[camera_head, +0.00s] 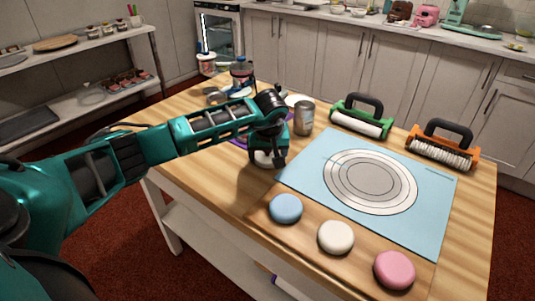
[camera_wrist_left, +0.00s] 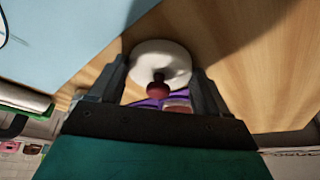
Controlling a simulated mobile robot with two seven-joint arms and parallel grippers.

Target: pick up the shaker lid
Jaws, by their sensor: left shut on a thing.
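The shaker lid is a white round disc with a dark red knob. In the left wrist view the lid (camera_wrist_left: 170,54) sits between the two fingers of my left gripper (camera_wrist_left: 160,72), which are shut on its sides. In the head view my left gripper (camera_head: 268,157) points down at the left part of the wooden table, beside the blue mat. A white part of the lid (camera_head: 262,160) shows under it; whether it touches the table is unclear. A silver can (camera_head: 304,118) stands upright behind and right of the gripper. My right gripper is not in view.
Jars and dishes crowd the back left.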

